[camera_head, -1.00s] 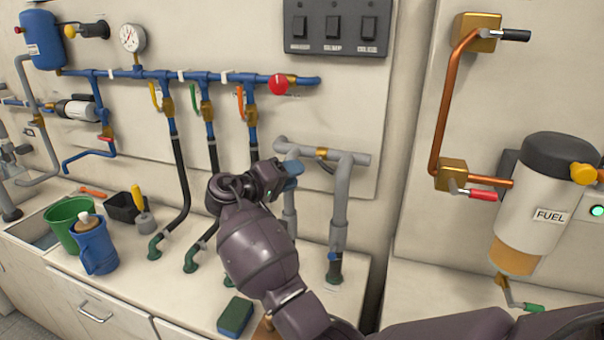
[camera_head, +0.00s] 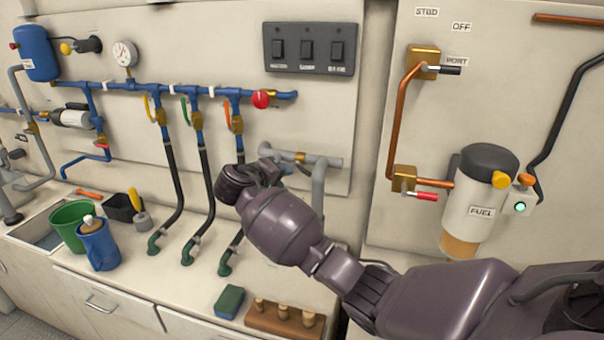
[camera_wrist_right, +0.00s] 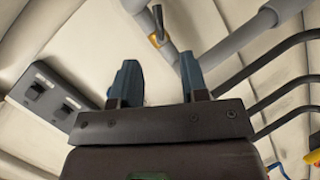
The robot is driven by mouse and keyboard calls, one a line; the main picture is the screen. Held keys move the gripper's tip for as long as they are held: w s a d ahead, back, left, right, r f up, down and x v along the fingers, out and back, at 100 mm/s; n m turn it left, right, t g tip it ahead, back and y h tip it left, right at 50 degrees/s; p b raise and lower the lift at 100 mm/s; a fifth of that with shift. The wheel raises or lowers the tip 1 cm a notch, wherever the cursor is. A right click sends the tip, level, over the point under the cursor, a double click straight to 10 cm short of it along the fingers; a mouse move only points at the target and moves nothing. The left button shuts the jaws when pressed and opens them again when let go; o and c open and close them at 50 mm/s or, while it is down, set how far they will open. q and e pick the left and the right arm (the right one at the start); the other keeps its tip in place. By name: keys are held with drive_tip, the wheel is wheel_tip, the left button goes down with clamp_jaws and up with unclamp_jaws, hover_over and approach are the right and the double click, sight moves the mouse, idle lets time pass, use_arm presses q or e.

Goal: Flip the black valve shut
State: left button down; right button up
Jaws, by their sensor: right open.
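A small brass valve (camera_head: 301,157) sits on the grey pipe on the left panel; the wrist view shows its short black lever (camera_wrist_right: 158,18). Another black-handled valve (camera_head: 450,70) is on the brass block above the copper pipe, by the PORT label. My right gripper (camera_head: 280,170) is just left of and below the grey-pipe valve, partly hidden by its own wrist. In the wrist view its blue fingers (camera_wrist_right: 157,75) are apart and empty, with the valve beyond the gap. Contact with the lever does not show. My left gripper is out of view.
The grey pipe (camera_head: 330,163) and black hoses (camera_head: 206,190) are close to the gripper. A red knob (camera_head: 261,99) and a black switch panel (camera_head: 310,48) are above. A green sponge (camera_head: 230,301) and wooden block (camera_head: 268,318) lie on the counter below.

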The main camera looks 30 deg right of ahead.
sight(304, 172)
drive_tip(key=p+x, duration=0.1)
drive_tip(key=x, duration=0.8)
drive_tip(key=shift+r, duration=0.1)
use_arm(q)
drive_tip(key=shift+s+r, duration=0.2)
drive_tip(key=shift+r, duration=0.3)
use_arm(e)
drive_tip(key=shift+w+d+f, duration=0.2)
drive_tip(key=shift+d+f, duration=0.05)
drive_tip(key=shift+d, duration=0.3)
clamp_jaws()
